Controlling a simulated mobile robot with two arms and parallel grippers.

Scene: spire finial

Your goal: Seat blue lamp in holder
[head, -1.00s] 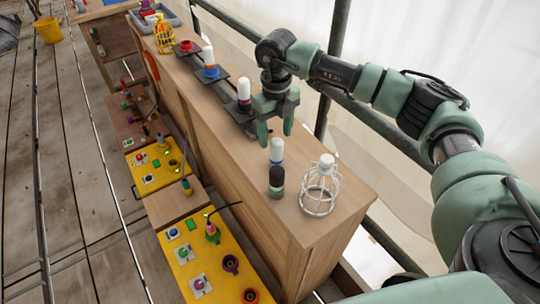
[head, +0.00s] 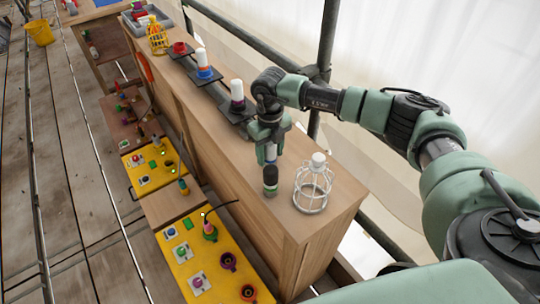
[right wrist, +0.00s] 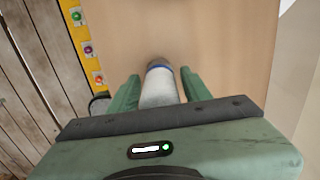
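The blue lamp, a white cylinder with a blue band (right wrist: 159,68), stands upright on the wooden cabinet top. In the right wrist view the fingers of my right gripper (right wrist: 160,92) are open on either side of the lamp. Slim gaps seem to remain, and a firm hold is not visible. I cannot tell which holder is the lamp's. My left gripper is not in view.
Other lamps stand on dark plates (head: 206,77) farther back. A railing pipe (head: 329,60) runs behind.

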